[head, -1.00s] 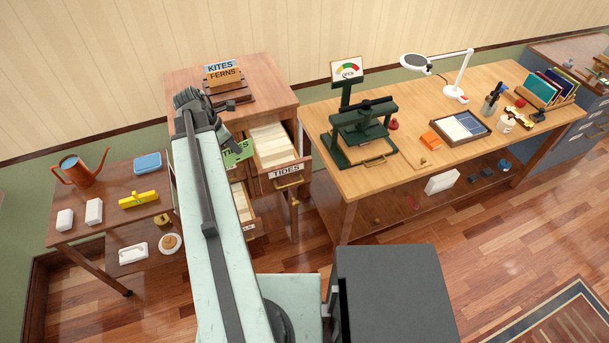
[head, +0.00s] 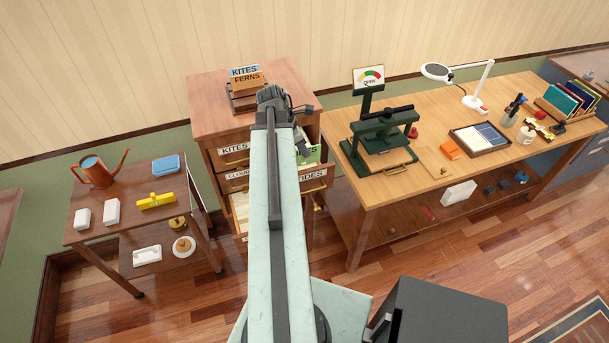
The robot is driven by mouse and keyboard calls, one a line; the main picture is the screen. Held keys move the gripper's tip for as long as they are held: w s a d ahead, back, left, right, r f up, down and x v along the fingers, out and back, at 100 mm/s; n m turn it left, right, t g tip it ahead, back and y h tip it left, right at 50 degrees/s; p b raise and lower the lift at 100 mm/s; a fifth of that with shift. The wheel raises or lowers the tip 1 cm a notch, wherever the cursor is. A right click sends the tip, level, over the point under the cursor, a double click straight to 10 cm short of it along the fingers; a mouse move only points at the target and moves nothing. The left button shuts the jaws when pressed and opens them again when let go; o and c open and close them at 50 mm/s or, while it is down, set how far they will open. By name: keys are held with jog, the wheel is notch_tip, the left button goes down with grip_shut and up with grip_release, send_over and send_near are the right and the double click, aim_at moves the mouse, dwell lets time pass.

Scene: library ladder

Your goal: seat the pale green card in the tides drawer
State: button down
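The pale green card (head: 313,155) shows just right of my arm, at the open tides drawer (head: 314,173). My gripper (head: 303,148) is at the card's upper left, mostly hidden behind my arm's end, and appears shut on it. The card is above or within the drawer's opening. I cannot tell whether its lower edge touches the cards inside. My arm covers the drawer's left part and most of its contents. The drawer's front and label show to the right of my arm.
The cabinet (head: 205,110) bears the KITES and FERNS cards (head: 246,77) on a stand. A lower drawer (head: 240,205) is also open. A side table (head: 135,185) stands left. A workbench (head: 430,165) with a green press (head: 380,140) stands close on the right.

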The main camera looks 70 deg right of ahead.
aim_at(301, 164)
notch_tip(301, 164, down, 9)
jog(key=b, duration=0.7)
jog(key=shift+f+b, duration=0.1)
jog(key=shift+b, duration=0.3)
jog(key=shift+r, duration=0.25)
jog(key=shift+f, duration=0.25)
jog(key=c, duration=1.7)
grip_release()
jog(key=shift+r, duration=0.1)
jog(key=p+v, duration=1.1)
jog(key=shift+r, duration=0.4)
jog(key=shift+w+a+r+p, duration=0.2)
jog(key=shift+r+p, duration=0.1)
jog(key=shift+p, duration=0.1)
jog(key=shift+f, duration=0.1)
